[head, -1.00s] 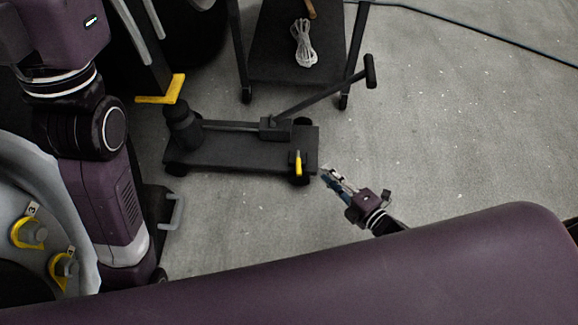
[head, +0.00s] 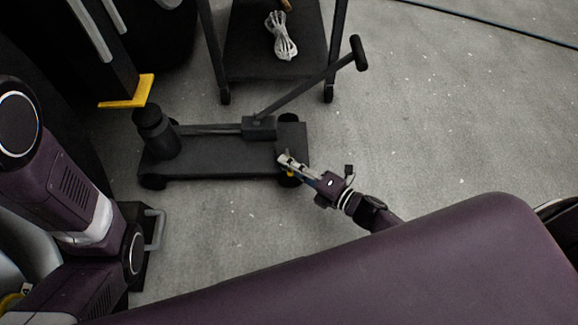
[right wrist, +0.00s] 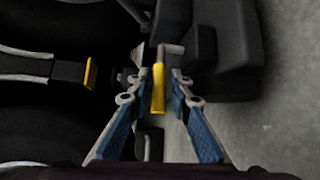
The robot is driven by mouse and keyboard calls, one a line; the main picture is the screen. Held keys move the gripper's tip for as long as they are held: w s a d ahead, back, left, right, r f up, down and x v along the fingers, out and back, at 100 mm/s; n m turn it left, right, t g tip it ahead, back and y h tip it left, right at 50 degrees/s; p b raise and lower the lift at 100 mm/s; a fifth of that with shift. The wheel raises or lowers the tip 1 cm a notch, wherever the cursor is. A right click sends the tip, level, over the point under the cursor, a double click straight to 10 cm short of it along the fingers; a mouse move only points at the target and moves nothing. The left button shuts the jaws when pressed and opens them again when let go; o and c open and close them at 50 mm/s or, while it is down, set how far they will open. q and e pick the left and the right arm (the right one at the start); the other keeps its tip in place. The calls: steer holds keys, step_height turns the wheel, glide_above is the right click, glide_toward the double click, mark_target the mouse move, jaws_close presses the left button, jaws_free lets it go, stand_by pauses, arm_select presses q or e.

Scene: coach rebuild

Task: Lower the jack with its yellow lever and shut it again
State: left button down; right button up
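The black floor jack (head: 215,160) stands on the grey floor in the head view, with its round saddle post (head: 155,130) at the left and its long handle (head: 312,86) slanting up to the right. My right gripper (head: 287,162) is at the jack's right end and covers most of the yellow lever (head: 291,174).
A dark cart (head: 265,65) with a coil of white rope (head: 281,36) stands behind the jack. A yellow bracket (head: 128,93) hangs near the saddle post. A grey handle (head: 155,229) is at lower left. The floor to the right is clear.

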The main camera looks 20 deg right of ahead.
steer(key=shift+c, duration=0.3)
jaws_close()
